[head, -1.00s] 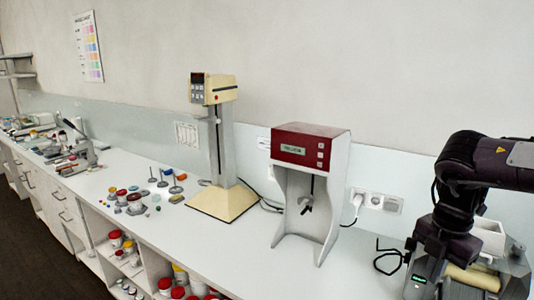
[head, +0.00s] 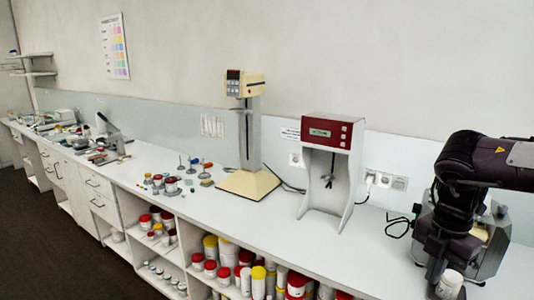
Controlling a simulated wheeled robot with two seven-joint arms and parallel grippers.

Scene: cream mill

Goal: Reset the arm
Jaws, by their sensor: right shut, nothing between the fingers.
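My right arm (head: 470,190) comes in from the right edge, bent, with its forearm pointing down. My right gripper (head: 443,273) is low at the right, over the front of the white counter (head: 395,265). Its fingers are hard to make out; it is shut and holds nothing. A grey metal machine (head: 497,245) is partly hidden behind the arm. My left gripper is not in view.
A red-topped mixer (head: 332,130) and a cream stand mixer (head: 248,130) stand on the counter. Small pots and stirrers (head: 170,183) lie farther left. Shelves below hold red- and yellow-lidded jars (head: 240,278). The counter between the red-topped mixer and my arm is mostly clear.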

